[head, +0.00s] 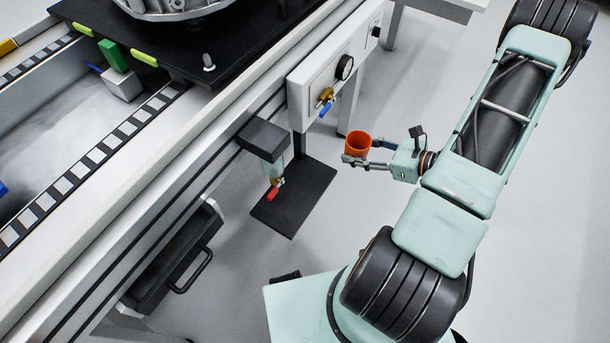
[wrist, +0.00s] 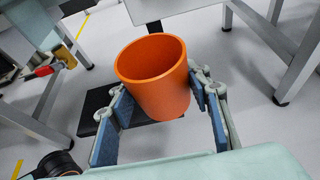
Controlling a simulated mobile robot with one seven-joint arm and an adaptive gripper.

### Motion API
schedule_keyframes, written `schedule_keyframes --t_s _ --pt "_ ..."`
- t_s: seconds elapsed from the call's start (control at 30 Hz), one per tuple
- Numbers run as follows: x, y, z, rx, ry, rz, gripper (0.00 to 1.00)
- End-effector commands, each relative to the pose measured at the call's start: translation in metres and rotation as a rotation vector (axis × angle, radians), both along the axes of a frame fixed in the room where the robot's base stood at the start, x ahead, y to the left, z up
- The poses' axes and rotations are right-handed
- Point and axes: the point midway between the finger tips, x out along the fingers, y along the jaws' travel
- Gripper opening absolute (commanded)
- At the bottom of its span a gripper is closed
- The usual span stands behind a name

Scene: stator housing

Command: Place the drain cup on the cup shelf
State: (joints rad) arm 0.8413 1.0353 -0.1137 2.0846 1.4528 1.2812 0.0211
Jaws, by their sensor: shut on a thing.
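The drain cup (head: 357,144) is orange and open at the top. My gripper (head: 362,153) is shut on it, with one finger on each side, and holds it in the air right of the bench. In the wrist view the cup (wrist: 155,78) stands between the blue finger pads of my gripper (wrist: 160,105), slightly tilted in the picture, its rim uppermost. A black flat plate (head: 305,200), which looks like the cup shelf, is left of and below the cup. It shows partly in the wrist view (wrist: 92,104), behind the cup and a finger.
A red-handled valve (head: 275,187) hangs from a black block (head: 263,139) over the plate's left part. A blue-handled brass valve (head: 325,100) juts from a white control box (head: 335,70) near the cup. A black handled drawer (head: 180,258) is lower left.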

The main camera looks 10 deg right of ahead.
Motion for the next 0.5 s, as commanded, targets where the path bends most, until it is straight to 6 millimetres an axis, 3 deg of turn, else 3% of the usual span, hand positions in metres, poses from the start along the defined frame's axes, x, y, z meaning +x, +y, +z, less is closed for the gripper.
schedule_keyframes --t_s 0.33,0.5 --pt "0.029 0.081 -0.039 0.005 0.003 0.006 0.19" --pt "0.038 0.103 -0.072 0.005 0.003 0.003 0.19"
